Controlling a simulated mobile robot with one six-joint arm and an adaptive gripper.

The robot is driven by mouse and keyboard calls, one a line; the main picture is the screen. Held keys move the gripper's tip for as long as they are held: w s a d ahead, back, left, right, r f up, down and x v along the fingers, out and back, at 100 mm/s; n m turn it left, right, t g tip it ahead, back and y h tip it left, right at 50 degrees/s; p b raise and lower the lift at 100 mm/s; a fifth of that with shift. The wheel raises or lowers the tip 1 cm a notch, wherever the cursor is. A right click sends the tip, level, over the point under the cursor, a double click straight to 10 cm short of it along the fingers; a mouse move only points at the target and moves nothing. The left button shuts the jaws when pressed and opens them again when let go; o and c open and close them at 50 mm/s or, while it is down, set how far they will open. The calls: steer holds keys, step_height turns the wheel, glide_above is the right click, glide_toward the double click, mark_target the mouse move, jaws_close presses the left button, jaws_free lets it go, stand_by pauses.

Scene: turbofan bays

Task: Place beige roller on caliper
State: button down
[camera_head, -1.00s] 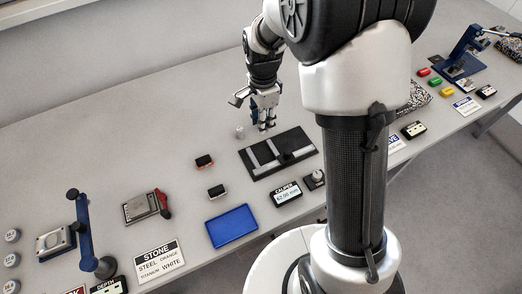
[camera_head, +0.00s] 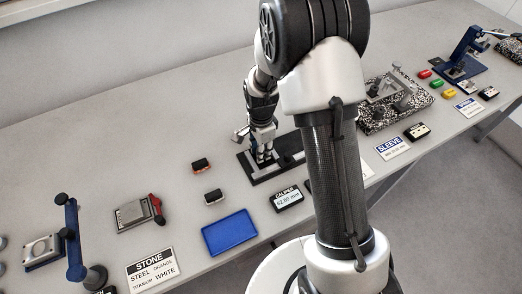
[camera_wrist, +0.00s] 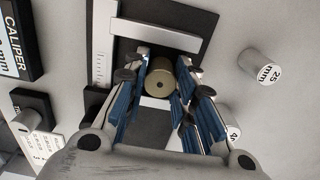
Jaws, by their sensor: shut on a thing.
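The beige roller (camera_wrist: 159,83) is a short brownish cylinder with a small hole in its end, seen in the wrist view. My gripper (camera_wrist: 161,72) is shut on it, with blue-padded fingers on either side. The caliper (camera_wrist: 148,38) lies behind and below it, a dark base with a pale ruled scale and a pale crossbar. In the head view my gripper (camera_head: 264,158) points down over the left part of the caliper base (camera_head: 286,148). The arm hides part of the base there, and the roller cannot be made out. I cannot tell whether the roller touches the caliper.
In the wrist view a "25 mm" roller (camera_wrist: 260,66) and another pale roller (camera_wrist: 225,119) stand to the right. A blue tray (camera_head: 230,233) and two small dark blocks (camera_head: 214,196) lie to the left.

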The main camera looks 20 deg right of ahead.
steer(key=c, duration=1.8)
jaws_free()
steer(key=shift+f, duration=0.15)
steer(key=o, duration=0.5)
